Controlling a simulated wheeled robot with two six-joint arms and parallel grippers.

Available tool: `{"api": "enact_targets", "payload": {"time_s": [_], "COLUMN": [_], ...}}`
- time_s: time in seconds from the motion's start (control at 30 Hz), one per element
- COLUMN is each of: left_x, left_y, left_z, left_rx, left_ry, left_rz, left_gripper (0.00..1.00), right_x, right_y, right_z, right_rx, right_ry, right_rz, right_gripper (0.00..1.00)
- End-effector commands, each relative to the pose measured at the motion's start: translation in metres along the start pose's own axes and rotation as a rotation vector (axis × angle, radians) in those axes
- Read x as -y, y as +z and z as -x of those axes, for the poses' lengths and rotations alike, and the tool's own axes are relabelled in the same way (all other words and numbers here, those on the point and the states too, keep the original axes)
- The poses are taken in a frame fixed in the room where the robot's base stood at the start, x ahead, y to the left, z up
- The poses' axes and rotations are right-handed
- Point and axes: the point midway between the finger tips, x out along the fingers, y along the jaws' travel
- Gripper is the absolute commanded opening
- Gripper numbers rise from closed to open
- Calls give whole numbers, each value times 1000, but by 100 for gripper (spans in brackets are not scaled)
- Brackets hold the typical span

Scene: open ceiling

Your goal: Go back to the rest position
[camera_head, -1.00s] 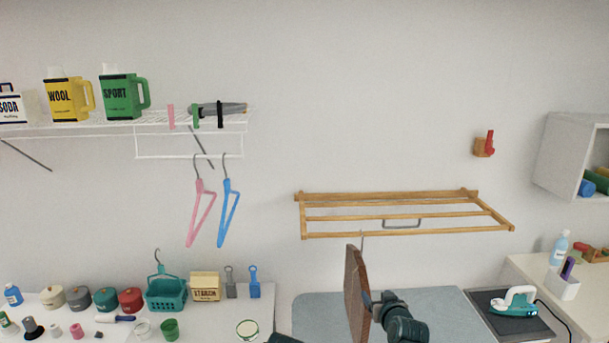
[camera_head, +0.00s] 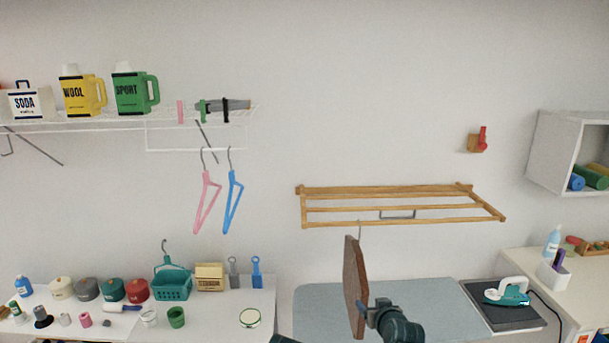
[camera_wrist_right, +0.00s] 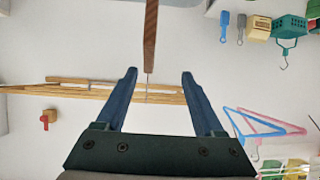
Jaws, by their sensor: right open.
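A thin brown board (camera_head: 354,285) hangs by a hook from the wooden drying rack (camera_head: 405,210) on the wall. My right gripper (camera_head: 369,312) is just right of the board's lower part in the head view. In the right wrist view my right gripper (camera_wrist_right: 159,77) is open, with nothing between its fingers. The board (camera_wrist_right: 151,35) shows beyond its fingertips there, apart from them. My left gripper is not seen; only a small dark edge shows at the bottom of the head view.
An ironing surface (camera_head: 440,310) lies below, with a teal iron (camera_head: 507,292) on a dark pad at right. A crowded white counter (camera_head: 215,315) stands at left, under hangers (camera_head: 233,200) and a wire shelf (camera_head: 190,125). A white wall cabinet (camera_head: 560,125) is at right.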

Motion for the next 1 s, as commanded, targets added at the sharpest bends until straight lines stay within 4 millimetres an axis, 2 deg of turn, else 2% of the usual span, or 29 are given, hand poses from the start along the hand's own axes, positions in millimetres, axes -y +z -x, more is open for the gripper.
{"api": "enact_targets", "payload": {"time_s": [0.23, 0.47, 0.57, 0.67, 0.7, 0.8, 0.9, 1.0], "left_x": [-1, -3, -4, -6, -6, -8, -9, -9], "left_y": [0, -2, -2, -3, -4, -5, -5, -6], "left_z": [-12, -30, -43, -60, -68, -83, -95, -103], "left_rx": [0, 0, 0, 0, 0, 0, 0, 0], "left_ry": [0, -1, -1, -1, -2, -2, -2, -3], "left_rz": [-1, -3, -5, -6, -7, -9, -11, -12], "left_gripper": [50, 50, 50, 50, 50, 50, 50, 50], "right_x": [24, 60, 80, 104, 113, 128, 135, 138], "right_y": [31, 86, 122, 171, 192, 236, 269, 290], "right_z": [-4, -5, -1, 10, 16, 37, 58, 76], "right_rx": [94, 266, 381, 539, 611, 782, 922, 1025], "right_ry": [-41, -97, -124, -146, -149, -140, -115, -85], "right_rz": [18, 56, 83, 124, 143, 191, 230, 261], "right_gripper": [70, 70, 70, 70, 70, 70, 70, 70]}}
